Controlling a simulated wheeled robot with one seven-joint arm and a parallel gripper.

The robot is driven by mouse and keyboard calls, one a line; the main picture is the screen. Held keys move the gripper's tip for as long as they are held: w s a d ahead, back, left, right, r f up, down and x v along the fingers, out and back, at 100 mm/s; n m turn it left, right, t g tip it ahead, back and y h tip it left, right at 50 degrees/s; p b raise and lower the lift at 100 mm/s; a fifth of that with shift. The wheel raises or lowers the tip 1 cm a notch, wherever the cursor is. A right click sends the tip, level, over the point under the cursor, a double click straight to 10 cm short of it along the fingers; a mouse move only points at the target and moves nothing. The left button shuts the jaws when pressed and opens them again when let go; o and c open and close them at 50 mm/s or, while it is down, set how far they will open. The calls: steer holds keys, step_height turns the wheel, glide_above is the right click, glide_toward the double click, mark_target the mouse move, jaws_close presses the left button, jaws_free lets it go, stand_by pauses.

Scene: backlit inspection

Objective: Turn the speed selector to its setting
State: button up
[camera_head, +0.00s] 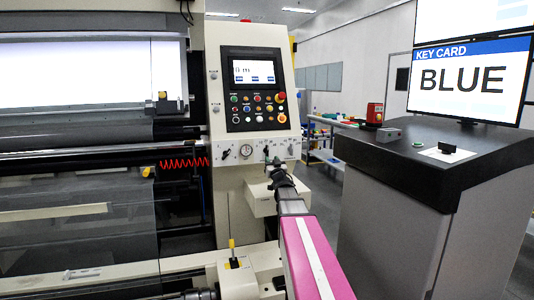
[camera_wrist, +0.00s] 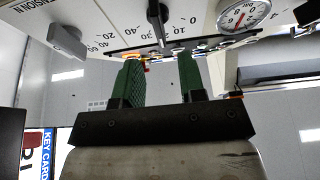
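The likely speed selector is a black bar knob (camera_wrist: 157,22) on the cream panel, with printed numbers around it in the wrist view. Its own name label is not readable, and which number it points at I cannot tell. My gripper (camera_wrist: 160,60) has two green fingers, apart and empty. The knob stands just beyond the fingertips, between their lines, and appears apart from them. In the head view my gripper (camera_head: 271,163) is in front of the lower panel strip and partly hides the knob there.
A round gauge (camera_wrist: 243,15) and a grey knob (camera_wrist: 67,40) flank the black knob. Above the strip is a button panel (camera_head: 252,88) with a red stop button. A monitor (camera_head: 468,80) reading KEY CARD BLUE stands over a dark-topped console (camera_head: 400,160) at right.

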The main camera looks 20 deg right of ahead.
mark_target(267, 151)
steer(key=x, duration=0.7)
steer(key=shift+w+r, duration=0.1)
steer(key=shift+w, duration=0.3)
jaws_close()
